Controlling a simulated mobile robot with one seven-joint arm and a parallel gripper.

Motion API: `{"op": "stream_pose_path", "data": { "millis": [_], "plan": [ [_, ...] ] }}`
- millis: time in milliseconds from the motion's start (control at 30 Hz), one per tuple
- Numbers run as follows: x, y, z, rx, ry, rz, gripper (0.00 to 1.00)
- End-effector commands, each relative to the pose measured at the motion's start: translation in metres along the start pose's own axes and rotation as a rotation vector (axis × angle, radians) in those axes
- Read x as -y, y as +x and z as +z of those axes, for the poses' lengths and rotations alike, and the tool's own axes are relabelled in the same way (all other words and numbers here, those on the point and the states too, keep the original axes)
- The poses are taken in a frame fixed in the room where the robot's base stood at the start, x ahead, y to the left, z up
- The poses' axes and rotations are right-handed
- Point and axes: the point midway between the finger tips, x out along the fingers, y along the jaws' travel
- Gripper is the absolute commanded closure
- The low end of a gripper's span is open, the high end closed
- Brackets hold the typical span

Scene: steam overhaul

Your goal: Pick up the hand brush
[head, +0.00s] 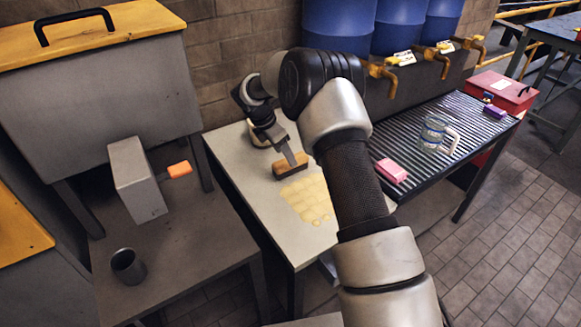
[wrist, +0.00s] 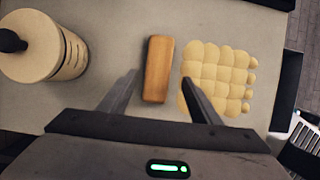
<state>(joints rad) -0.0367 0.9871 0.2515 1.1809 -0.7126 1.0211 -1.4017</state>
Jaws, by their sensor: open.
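The hand brush (head: 291,166) is a brown wooden block lying on the pale bench top (head: 243,178). In the wrist view the hand brush (wrist: 158,68) stands lengthwise up the picture, and its bristles cannot be made out. My gripper (head: 289,155) is open and points down over the brush. In the wrist view my gripper (wrist: 159,80) has one finger left of the brush and one right of it, with gaps on both sides. How far the fingertips are above the bench is hard to tell.
A pale yellow lumpy patch (wrist: 216,77) lies just right of the brush. A cream canister (wrist: 45,45) with a black knob stands to the left. A pink block (head: 391,171) and a glass mug (head: 436,137) are on the ribbed rack (head: 405,150) beside the bench.

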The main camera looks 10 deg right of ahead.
Motion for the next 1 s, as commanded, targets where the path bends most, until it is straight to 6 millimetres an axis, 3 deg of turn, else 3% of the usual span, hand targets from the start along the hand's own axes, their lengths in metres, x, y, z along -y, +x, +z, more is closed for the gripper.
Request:
{"op": "stream_pose_path", "data": {
  "millis": [167,433,700,1000],
  "plan": [
    [-0.001,0.011,0.000,0.000,0.001,-0.001,0.42],
    [-0.004,0.049,-0.001,0.000,0.001,-0.001,0.42],
    [-0.004,0.053,0.000,0.001,0.001,0.001,0.42],
    [-0.004,0.053,0.000,0.000,0.001,0.000,0.90]
  ]
}}
